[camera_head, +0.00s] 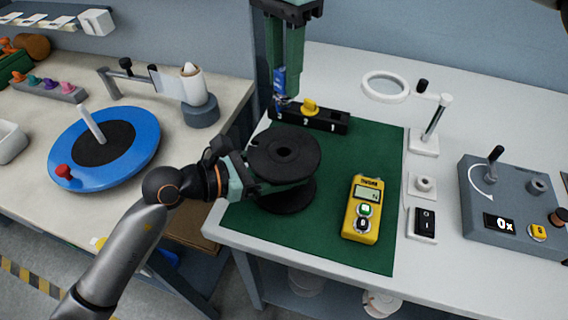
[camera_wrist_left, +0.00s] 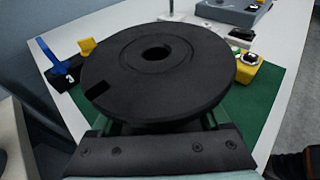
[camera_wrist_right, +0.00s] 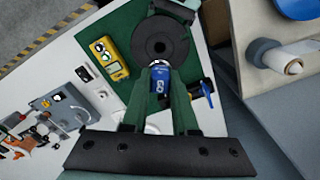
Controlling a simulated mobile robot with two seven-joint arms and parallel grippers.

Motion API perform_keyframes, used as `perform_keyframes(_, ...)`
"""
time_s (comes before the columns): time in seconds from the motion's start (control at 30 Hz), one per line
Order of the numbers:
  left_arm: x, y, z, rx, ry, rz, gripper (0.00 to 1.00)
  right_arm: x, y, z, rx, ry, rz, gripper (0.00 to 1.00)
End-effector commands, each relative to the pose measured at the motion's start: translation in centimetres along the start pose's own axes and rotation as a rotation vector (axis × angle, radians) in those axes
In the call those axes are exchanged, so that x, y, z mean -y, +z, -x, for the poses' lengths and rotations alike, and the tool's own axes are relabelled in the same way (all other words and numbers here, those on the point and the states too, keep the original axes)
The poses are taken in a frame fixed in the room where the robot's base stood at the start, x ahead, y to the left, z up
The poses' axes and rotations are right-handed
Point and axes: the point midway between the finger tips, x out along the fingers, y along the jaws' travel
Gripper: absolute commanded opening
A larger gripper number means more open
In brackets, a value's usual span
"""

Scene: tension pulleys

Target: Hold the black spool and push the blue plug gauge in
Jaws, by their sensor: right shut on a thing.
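The black spool (camera_head: 283,150) stands upright on the green mat (camera_head: 330,215), its centre hole facing up; it also shows in the left wrist view (camera_wrist_left: 150,85). My left gripper (camera_head: 278,184) reaches in from the left between the flanges. Its fingers lie apart under the upper flange (camera_wrist_left: 195,100), which hides their tips and any contact with the core. My right gripper (camera_head: 284,92) points down behind the spool, shut on the blue plug gauge (camera_head: 279,78). The gauge, marked GO, shows between its fingers in the right wrist view (camera_wrist_right: 158,88). It is apart from the spool.
A black numbered rack (camera_head: 328,122) with a yellow-handled piece (camera_head: 310,106) stands behind the spool, near the held gauge. A yellow meter (camera_head: 361,208) lies right of the spool. A magnifier stand (camera_head: 424,142) and grey control box (camera_head: 512,195) stand farther right.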

Motion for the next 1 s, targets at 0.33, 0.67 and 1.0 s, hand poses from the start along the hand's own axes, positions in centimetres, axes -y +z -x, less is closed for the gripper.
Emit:
perform_keyframes(0.33, 0.00, -0.01, 0.03, 0.000, 0.000, 0.000, 0.39, 0.00, 0.00, 0.02, 0.000, 0.000, 0.000, 0.00)
perform_keyframes(0.67, 0.00, -0.01, 0.03, 0.000, 0.000, 0.000, 0.08, 0.00, 0.00, 0.02, 0.000, 0.000, 0.000, 0.00)
perform_keyframes(1.0, -0.01, -0.02, 0.03, 0.000, 0.000, 0.001, 0.08, 0.00, -0.03, -0.55, 0.000, 0.001, 0.007, 0.00)
